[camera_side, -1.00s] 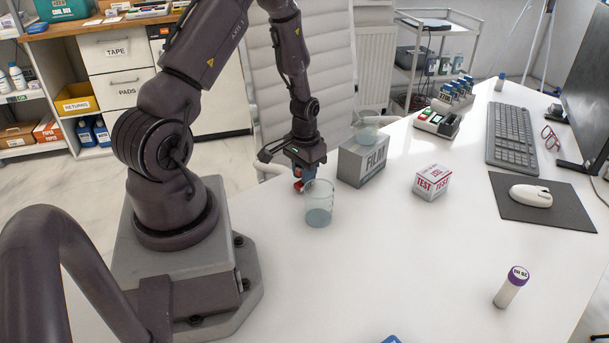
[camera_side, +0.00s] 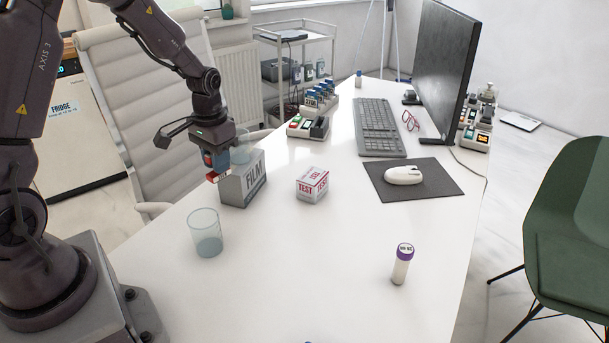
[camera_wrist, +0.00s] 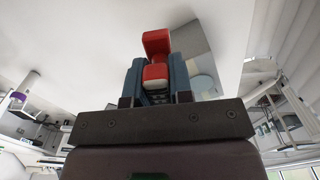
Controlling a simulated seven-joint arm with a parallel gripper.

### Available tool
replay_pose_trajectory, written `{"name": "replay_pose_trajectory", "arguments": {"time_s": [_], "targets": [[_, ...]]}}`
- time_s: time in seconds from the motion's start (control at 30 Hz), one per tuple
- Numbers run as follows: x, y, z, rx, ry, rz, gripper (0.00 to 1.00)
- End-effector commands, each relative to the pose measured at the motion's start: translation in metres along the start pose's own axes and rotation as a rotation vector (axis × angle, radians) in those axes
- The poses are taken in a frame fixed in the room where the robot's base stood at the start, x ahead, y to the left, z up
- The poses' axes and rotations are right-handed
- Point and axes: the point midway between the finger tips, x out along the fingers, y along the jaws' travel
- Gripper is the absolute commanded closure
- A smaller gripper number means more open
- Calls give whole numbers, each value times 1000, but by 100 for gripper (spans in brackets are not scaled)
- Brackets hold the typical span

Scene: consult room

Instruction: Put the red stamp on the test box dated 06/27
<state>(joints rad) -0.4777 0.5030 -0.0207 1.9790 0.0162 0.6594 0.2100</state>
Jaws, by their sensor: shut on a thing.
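My gripper (camera_side: 214,163) is shut on the red stamp (camera_side: 217,178), just left of the grey FILM box and partly in front of it. Whether they touch is unclear. In the wrist view the red stamp (camera_wrist: 156,44) sits between the blue fingers of my gripper (camera_wrist: 157,72). The white test box (camera_side: 312,185) with red TEST lettering stands on the desk to the right of the FILM box. Its date is not legible.
The FILM box (camera_side: 252,180) carries a clear glass (camera_side: 243,150). A beaker (camera_side: 205,235) with liquid stands nearer the front. A purple-capped tube (camera_side: 402,265) stands front right. A mouse (camera_side: 403,175), keyboard (camera_side: 377,128) and monitor (camera_side: 445,75) lie beyond. The middle desk is clear.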

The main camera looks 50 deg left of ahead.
Motion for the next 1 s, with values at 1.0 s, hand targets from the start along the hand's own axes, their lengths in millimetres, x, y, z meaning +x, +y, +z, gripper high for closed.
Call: {"name": "replay_pose_trajectory", "arguments": {"time_s": [1.0], "targets": [[9,85,-160,238,-3,0,100]]}}
